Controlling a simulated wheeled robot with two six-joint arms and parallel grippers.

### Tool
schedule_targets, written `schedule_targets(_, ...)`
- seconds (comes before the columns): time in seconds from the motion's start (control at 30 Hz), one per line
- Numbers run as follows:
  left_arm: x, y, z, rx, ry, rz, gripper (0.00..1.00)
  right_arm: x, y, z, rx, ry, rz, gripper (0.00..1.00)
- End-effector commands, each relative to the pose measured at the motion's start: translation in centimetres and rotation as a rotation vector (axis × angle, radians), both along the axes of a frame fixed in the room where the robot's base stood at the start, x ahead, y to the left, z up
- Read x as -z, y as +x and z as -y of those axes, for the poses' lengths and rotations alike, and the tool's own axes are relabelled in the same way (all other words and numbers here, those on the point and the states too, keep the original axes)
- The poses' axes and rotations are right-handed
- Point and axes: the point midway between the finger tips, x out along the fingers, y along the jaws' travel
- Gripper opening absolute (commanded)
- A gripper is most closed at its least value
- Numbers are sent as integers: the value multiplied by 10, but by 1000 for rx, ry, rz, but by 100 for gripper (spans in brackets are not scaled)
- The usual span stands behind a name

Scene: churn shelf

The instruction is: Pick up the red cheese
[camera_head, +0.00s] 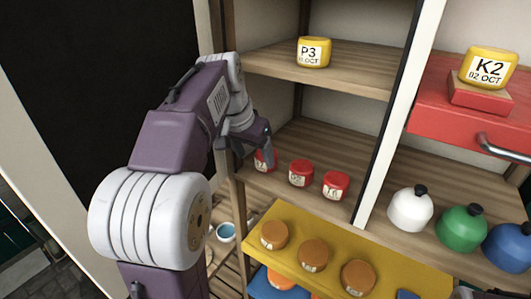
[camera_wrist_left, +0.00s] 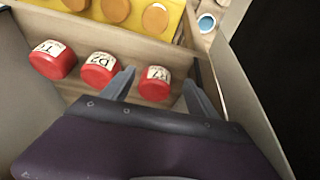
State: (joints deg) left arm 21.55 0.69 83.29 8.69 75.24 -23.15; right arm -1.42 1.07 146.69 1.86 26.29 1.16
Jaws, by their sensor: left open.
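Three red cheeses with white labels stand in a row on the wooden shelf: the left one (camera_head: 261,163), the middle one (camera_head: 300,174) and the right one (camera_head: 336,186) in the head view. My left gripper (camera_head: 256,150) is over the left one and partly hides it. In the left wrist view the order is reversed, and this same cheese (camera_wrist_left: 155,89) appears between the two open fingers of my left gripper (camera_wrist_left: 160,78). The gap is empty or only loosely around it; contact cannot be told. The other two (camera_wrist_left: 100,70) (camera_wrist_left: 53,61) lie to the left there. My right gripper is out of view.
A wooden upright (camera_head: 237,222) stands close beside my left gripper. A yellow tray (camera_head: 333,258) with orange cheeses juts out below. A yellow P3 cheese (camera_head: 313,52) sits on the shelf above. White, green and blue bell-shaped items (camera_head: 410,211) stand right of the divider.

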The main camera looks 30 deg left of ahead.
Motion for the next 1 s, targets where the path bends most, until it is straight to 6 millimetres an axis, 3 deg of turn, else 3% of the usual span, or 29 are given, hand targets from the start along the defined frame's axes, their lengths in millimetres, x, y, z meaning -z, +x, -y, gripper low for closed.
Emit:
schedule_targets(0.1,-3,20,1,1,-1,-2,68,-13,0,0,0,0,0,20)
schedule_targets(0.4,-3,39,1,1,-1,-1,68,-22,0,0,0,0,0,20)
schedule_targets(0.63,40,54,2,-1,-1,-4,68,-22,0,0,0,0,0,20)
schedule_targets(0.9,47,57,1,0,0,1,68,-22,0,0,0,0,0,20)
schedule_targets(0.93,47,57,1,0,0,1,66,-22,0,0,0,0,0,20)
schedule_targets(1.0,47,57,1,0,0,1,46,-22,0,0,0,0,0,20)
